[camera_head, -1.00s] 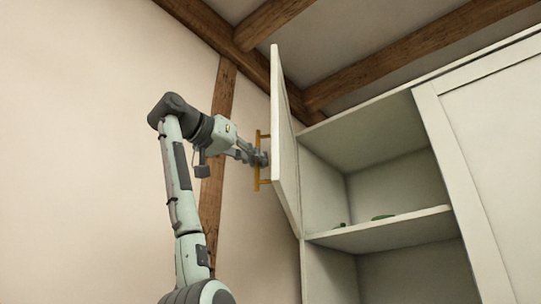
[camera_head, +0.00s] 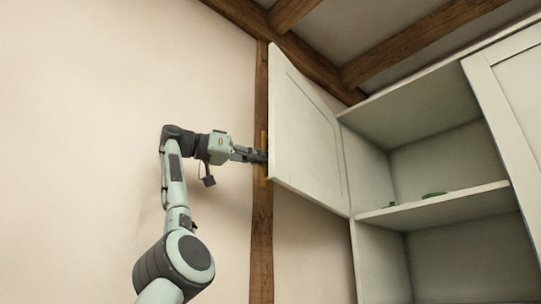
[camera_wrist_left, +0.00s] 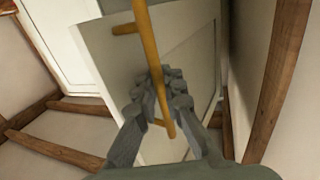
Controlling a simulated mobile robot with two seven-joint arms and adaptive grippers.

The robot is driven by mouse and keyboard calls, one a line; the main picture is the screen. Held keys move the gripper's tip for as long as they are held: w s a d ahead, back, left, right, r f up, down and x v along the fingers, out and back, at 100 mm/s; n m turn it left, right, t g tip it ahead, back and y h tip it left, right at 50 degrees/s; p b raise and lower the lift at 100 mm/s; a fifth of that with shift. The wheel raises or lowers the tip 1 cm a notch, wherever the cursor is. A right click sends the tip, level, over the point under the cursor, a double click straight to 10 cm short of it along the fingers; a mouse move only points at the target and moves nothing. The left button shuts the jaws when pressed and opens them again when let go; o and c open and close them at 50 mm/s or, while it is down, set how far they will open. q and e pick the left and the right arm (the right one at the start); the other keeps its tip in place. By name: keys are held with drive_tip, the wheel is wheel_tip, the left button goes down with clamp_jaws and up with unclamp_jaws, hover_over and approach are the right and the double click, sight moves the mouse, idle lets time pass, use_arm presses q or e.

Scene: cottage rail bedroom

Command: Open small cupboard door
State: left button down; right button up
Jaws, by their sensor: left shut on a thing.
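The small cupboard door (camera_head: 307,139) is a white panel. It stands wide open at the left side of the cupboard, and its inner face shows in the head view. My left gripper (camera_head: 263,157) is at the door's outer side, shut on the yellow bar handle (camera_head: 264,174). In the left wrist view the fingers (camera_wrist_left: 160,97) close around the handle (camera_wrist_left: 148,45), with the door's outer face (camera_wrist_left: 190,60) behind it. The door edge partly hides the fingertips in the head view. My right gripper is not in view.
The open cupboard has a shelf (camera_head: 440,207) with small green items (camera_head: 434,195) on it. A second white door (camera_head: 515,85) at the right is shut. A wooden post (camera_head: 262,225) runs up the wall behind my gripper. Beams cross the ceiling.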

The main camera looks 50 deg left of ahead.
use_arm(q)
drive_tip(key=shift+s+a, duration=0.15)
drive_tip(key=shift+a, duration=0.15)
drive_tip(key=c, duration=1.6)
unclamp_jaws()
drive_tip(key=shift+s, duration=0.15)
drive_tip(key=v, duration=1.1)
drive_tip(key=shift+s+a+r, duration=0.1)
drive_tip(key=shift+s+a, duration=0.1)
drive_tip(key=shift+s, duration=0.15)
